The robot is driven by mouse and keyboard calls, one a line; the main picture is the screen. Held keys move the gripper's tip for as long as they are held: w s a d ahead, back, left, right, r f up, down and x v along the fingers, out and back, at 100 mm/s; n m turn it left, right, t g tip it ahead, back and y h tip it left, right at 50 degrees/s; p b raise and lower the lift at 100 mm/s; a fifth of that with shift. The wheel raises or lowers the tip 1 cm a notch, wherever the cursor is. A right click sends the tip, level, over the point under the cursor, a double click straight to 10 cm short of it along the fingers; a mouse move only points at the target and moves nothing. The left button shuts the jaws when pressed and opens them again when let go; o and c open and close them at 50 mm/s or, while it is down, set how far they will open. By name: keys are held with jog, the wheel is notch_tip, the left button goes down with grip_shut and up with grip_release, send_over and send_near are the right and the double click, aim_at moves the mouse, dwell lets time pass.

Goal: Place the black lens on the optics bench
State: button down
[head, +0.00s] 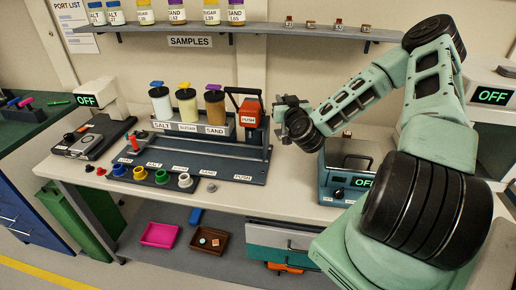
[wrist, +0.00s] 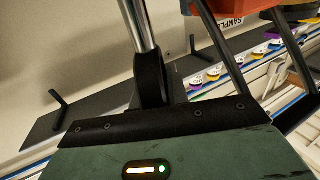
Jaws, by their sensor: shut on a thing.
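My gripper (head: 283,104) is held above the worktop, just right of the red PUSH block. In the wrist view a black round part (wrist: 150,80) with a shiny metal rod stands at the gripper's front edge. It looks like the black lens, gripped; the fingertips are hidden there. In the head view the held part is too small and dark to make out. A long dark base with a rail (head: 200,153) lies on the worktop to the left of and below my gripper. No label names the optics bench, so I cannot tell whether this is it.
The red PUSH block (head: 250,113) stands close left of my gripper. Jars labelled SALT, SUGAR and SAND (head: 187,103) stand in a rack. A blue-grey OFF unit (head: 342,188) is at right. A shelf (head: 270,29) runs above. The worktop's front edge (head: 225,201) is mostly clear.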

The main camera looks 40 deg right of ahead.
aim_at(281, 132)
jog(key=f, duration=0.2)
jog(key=f+b, duration=0.1)
jog(key=shift+w+d+f, duration=0.1)
jog(key=shift+w+d, duration=0.05)
jog(key=shift+w, duration=0.15)
jog(key=shift+f+p, duration=1.05)
jog(key=shift+f, duration=3.9)
jog(key=shift+f, duration=0.15)
jog(key=c, duration=1.4)
grip_release()
jog(key=shift+o, duration=0.2)
